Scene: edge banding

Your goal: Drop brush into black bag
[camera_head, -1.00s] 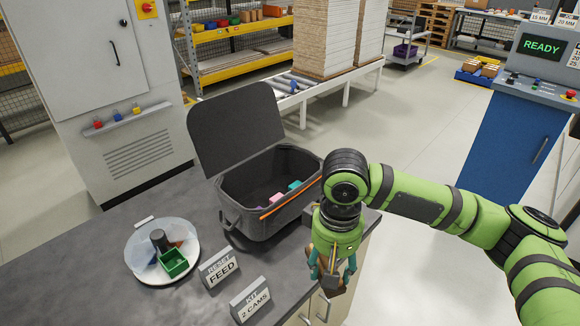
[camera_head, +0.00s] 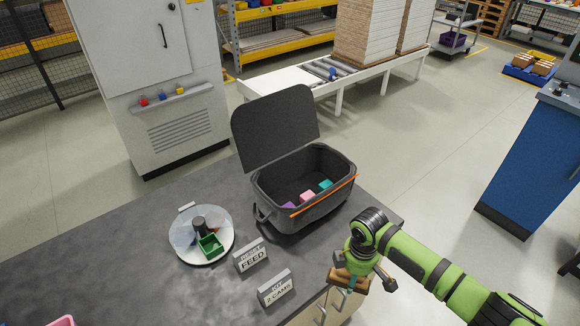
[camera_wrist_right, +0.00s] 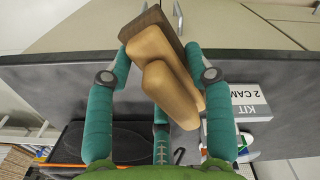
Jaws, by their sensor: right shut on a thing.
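The black bag (camera_head: 318,213) stands open on the grey counter, its lid (camera_head: 272,128) raised at the back left. Purple, pink and teal items lie inside it. My right gripper (camera_head: 350,270) is in front of the bag and to its right, outside it, by the counter's front edge. It is shut on the brush (camera_head: 349,284), which has a tan wooden body and a dark brown strip. In the right wrist view the brush (camera_wrist_right: 163,75) sits between the teal fingers, tilted. My left gripper is not in view.
A round white tray (camera_head: 190,258) with a green box (camera_head: 210,246) and a dark cylinder sits left of the bag. Two signs, RESET FEED (camera_head: 251,256) and KIT 2 CAMS (camera_head: 276,288), stand near the counter's front.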

